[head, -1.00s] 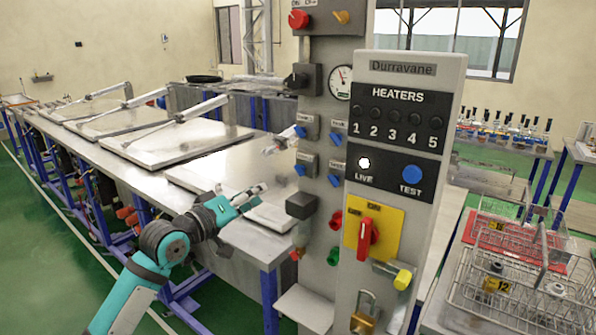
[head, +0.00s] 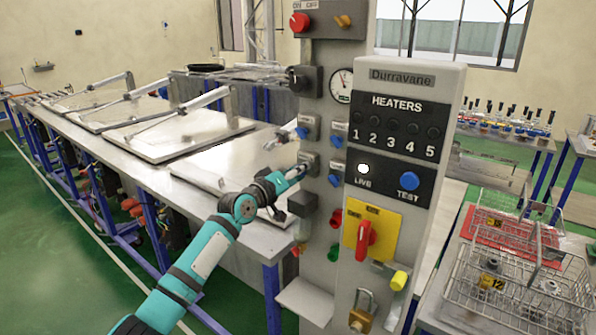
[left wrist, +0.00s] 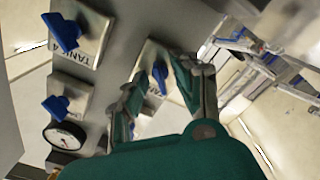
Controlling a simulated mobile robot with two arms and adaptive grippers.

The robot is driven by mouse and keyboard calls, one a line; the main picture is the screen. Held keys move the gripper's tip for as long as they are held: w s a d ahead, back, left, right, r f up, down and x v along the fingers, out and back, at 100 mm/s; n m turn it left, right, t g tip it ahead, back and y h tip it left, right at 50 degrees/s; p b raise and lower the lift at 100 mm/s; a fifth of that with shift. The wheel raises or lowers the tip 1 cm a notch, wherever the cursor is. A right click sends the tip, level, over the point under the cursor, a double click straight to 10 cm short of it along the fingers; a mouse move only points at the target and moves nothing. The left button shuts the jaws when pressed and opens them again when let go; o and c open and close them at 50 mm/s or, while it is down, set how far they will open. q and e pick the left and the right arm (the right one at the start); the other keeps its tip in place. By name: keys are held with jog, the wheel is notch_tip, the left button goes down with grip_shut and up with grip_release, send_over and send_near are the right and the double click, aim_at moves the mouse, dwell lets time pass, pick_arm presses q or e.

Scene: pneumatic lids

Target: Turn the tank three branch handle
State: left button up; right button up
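The grey panel (head: 322,232) carries blue branch handles on small plates, in two columns. My left gripper (head: 300,171) is at the lower-left one in the head view and hides most of it. In the left wrist view, my left gripper (left wrist: 160,76) is open, with one finger on each side of a blue handle (left wrist: 158,78); I cannot tell whether they touch it. Its plate's label is not readable. Beside it is a blue handle (left wrist: 64,33) on a plate reading TANK 4. Another blue handle (left wrist: 56,106) is near the gauge. My right gripper is not in view.
The heater column (head: 402,75) stands at the panel's right, with a red switch (head: 364,240) and a padlock (head: 361,312). A bench (head: 110,160) with flat lids (head: 175,134) extends left. Wire baskets (head: 515,285) sit at right. Green floor is clear at left.

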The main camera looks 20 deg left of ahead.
pick_arm(q)
jog(key=shift+c, duration=0.4)
grip_shut()
